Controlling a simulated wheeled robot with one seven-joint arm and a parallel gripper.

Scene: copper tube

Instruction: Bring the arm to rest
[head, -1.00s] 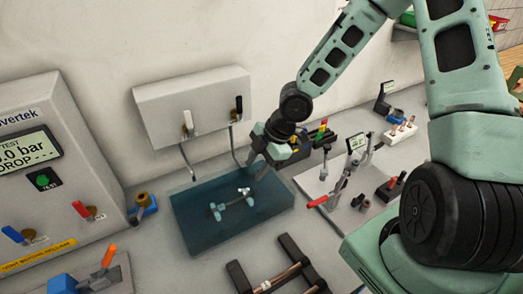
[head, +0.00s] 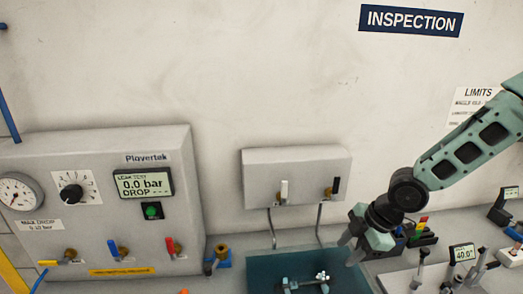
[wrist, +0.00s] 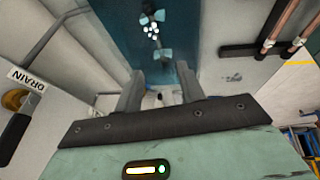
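My gripper (head: 357,247) is at the lower right in the head view, above the right edge of a blue-green tank (head: 262,270). In the wrist view my gripper (wrist: 158,85) shows two grey fingers spread apart with nothing between them. The tank (wrist: 187,65) lies beyond the fingertips. Pale teal fittings with a white cluster (wrist: 152,24) sit in the tank, apart from the fingers. They also show at the bottom of the head view.
A leak test panel (head: 100,200) with gauge, display and levers stands at the left. A grey wall box (head: 295,175) with two taps is above the tank. A rack (wrist: 255,50) with copper tubes is beside the tank. Small fixtures stand at the right.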

